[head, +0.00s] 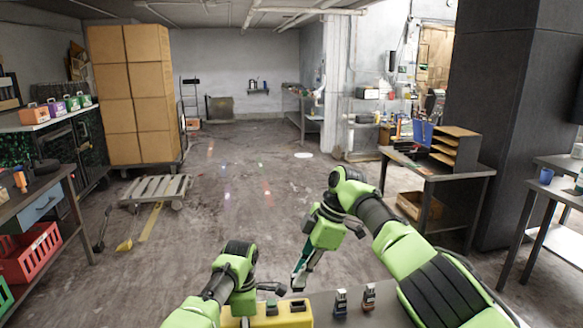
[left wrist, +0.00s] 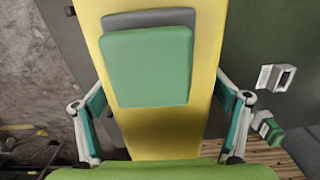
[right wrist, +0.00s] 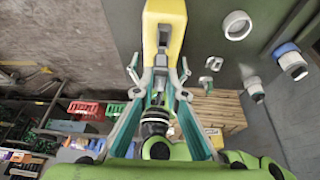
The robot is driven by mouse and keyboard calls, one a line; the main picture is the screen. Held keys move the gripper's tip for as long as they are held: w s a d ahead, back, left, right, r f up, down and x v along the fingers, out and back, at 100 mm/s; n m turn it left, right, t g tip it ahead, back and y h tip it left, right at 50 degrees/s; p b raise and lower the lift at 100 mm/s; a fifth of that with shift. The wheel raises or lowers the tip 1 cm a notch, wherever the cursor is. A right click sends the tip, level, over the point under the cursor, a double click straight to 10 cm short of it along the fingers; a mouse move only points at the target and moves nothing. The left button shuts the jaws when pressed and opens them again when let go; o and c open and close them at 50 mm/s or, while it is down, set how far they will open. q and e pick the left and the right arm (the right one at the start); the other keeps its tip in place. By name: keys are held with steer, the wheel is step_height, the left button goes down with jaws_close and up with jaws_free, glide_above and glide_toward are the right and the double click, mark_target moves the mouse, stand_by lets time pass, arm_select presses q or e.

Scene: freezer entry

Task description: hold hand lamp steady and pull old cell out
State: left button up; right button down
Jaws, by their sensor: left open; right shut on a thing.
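The yellow hand lamp (head: 240,322) lies at the bottom edge of the head view, with a green block and a dark part on top. In the left wrist view the lamp body (left wrist: 160,130) runs between the fingers of my open left gripper (left wrist: 160,108), one on each side. My right gripper (head: 298,285) points down over the lamp's right end. In the right wrist view its fingers (right wrist: 160,72) are closed on a small greyish piece by the lamp's dark slot, apparently the old cell, mostly hidden.
Two small dark items (head: 340,303) (head: 369,297) stand on the grey bench (head: 385,292) right of the lamp. Beyond the bench is open floor (head: 230,200). A pallet cart (head: 155,190), stacked cartons (head: 130,90) and a red crate (head: 30,255) are at the left.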

arm_select(q)
steer(key=shift+r, duration=0.1)
arm_select(e)
steer(key=shift+r, duration=0.15)
arm_select(q)
steer(key=shift+r+p, duration=3.45)
steer(key=shift+p, duration=0.15)
arm_select(e)
steer(key=shift+r, duration=3.5)
arm_select(q)
steer(key=shift+w+r, duration=0.1)
steer(key=shift+r, duration=0.15)
step_height(320, 180, up, 11)
steer(key=shift+r, duration=0.2)
arm_select(e)
steer(key=shift+f, duration=0.1)
